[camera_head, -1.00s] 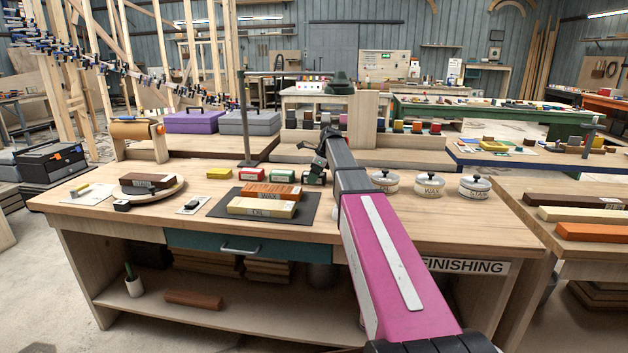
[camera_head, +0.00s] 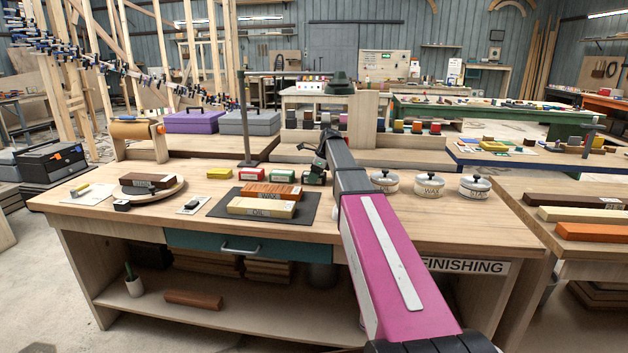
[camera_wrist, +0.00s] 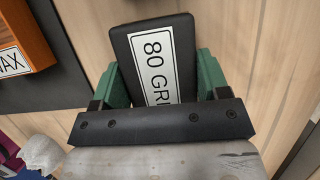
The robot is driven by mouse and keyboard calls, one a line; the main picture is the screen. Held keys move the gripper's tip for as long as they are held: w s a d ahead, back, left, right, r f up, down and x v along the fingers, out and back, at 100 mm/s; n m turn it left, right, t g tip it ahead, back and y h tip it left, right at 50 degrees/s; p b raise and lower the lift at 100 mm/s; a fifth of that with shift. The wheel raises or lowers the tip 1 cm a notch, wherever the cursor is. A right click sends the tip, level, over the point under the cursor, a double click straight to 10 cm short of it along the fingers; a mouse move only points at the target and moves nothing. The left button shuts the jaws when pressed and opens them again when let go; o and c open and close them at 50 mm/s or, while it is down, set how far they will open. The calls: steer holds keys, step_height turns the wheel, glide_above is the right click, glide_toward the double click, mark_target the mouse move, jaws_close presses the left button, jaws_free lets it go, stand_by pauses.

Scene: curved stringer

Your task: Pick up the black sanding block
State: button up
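The black sanding block, with a white "80 GRI…" label, is large in the wrist view (camera_wrist: 128,45). My gripper (camera_wrist: 160,75) has its green fingers on either side of the block, very near or touching its long sides. I cannot tell whether they press on it. The block's near end is hidden behind the dark gripper bar. In the head view my gripper (camera_head: 314,170) is low over the bench, right of a green-and-white block (camera_head: 282,176); the black block is too small and covered to make out clearly there.
A dark mat (camera_head: 222,208) with an orange block (camera_head: 270,191) and a cream block (camera_head: 262,207) lies left of my gripper. Yellow (camera_head: 219,173) and red (camera_head: 249,174) blocks stand behind it. Lidded tins, one a wax tin (camera_head: 428,188), stand to the right.

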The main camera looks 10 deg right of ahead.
mark_target(308, 174)
steer(key=c, duration=0.3)
steer(key=shift+r, duration=0.1)
steer(key=shift+r, duration=0.6)
steer(key=r, duration=0.3)
steer(key=shift+s+a+r, duration=0.2)
steer(key=shift+a+r, duration=0.15)
steer(key=shift+a, duration=0.05)
steer(key=s+a+r, duration=0.4)
steer(key=a+r, duration=0.2)
steer(key=a, duration=0.3)
steer(key=shift+s+a+r, duration=0.2)
steer(key=shift+s+a, duration=0.1)
steer(key=shift+a, duration=0.1)
